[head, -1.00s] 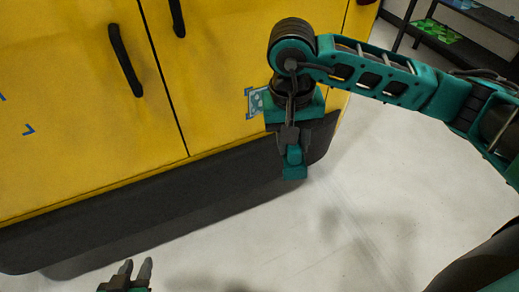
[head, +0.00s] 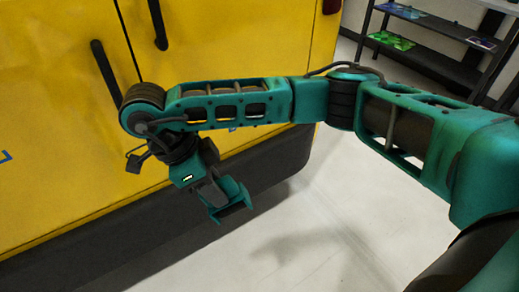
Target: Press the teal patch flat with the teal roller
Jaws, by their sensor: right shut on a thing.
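My right gripper (head: 214,193) is at the end of the right arm, in front of the lower part of the yellow vehicle side. It is shut on a teal piece, the teal roller (head: 233,203), which points down and to the right. The roller appears apart from the panel, over the dark lower sill in the picture. The teal patch is mostly or wholly hidden behind my right forearm, so I cannot tell how flat it lies. My left gripper is out of view.
The yellow panel (head: 55,130) has dark upright handles (head: 105,72) and a dark sill (head: 130,240) below. A blue mark (head: 5,156) shows at the left edge. A dark shelf (head: 430,60) with coloured sheets stands at upper right. Pale floor (head: 310,235) is clear.

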